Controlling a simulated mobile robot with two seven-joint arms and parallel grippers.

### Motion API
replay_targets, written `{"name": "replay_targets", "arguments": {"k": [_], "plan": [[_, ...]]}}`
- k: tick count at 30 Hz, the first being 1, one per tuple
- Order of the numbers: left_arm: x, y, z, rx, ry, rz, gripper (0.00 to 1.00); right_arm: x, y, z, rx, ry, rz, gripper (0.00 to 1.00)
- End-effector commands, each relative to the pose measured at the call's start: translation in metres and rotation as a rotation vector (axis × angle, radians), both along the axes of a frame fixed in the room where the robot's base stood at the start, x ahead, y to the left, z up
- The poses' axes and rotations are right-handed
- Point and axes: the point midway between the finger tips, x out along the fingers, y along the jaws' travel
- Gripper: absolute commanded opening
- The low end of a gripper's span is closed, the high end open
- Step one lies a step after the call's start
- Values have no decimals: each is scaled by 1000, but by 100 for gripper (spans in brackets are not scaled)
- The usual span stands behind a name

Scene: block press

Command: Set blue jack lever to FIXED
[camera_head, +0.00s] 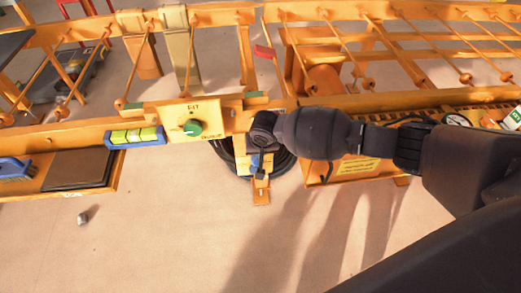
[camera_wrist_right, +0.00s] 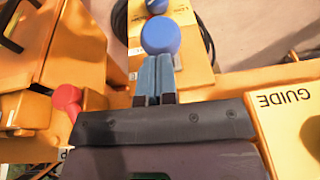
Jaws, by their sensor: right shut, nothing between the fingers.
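A round blue knob (camera_wrist_right: 160,36) stands just past my right gripper's fingertips in the right wrist view, on an orange mount. It looks like the jack lever's knob; its shaft is hidden, and I cannot tell whether the fingers touch it. A second blue piece (camera_wrist_right: 157,5) shows beyond it at the top edge, beside lettering too small to read surely. My right gripper (camera_wrist_right: 155,66) is shut and empty, its fingers side by side. In the head view, my right gripper (camera_head: 261,152) is over the orange mount (camera_head: 261,194), hiding much of the jack. My left gripper is not in view.
A red knob (camera_wrist_right: 67,101) is left of my gripper and a panel marked GUIDE (camera_wrist_right: 285,125) is at right. In the head view, a plate with a green knob (camera_head: 193,128) and a level (camera_head: 135,136) lie left. The floor in front is mostly clear.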

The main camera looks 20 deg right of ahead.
Motion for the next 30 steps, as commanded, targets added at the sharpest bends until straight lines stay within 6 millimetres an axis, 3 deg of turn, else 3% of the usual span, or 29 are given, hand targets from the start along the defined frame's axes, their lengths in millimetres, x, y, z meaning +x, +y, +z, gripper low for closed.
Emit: {"name": "replay_targets", "arguments": {"k": [20,30], "plan": [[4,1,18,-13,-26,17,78,-8,3,-8,-21,-81,-3,0],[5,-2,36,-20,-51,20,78,-19,6,-28,-57,-201,-2,0]]}}
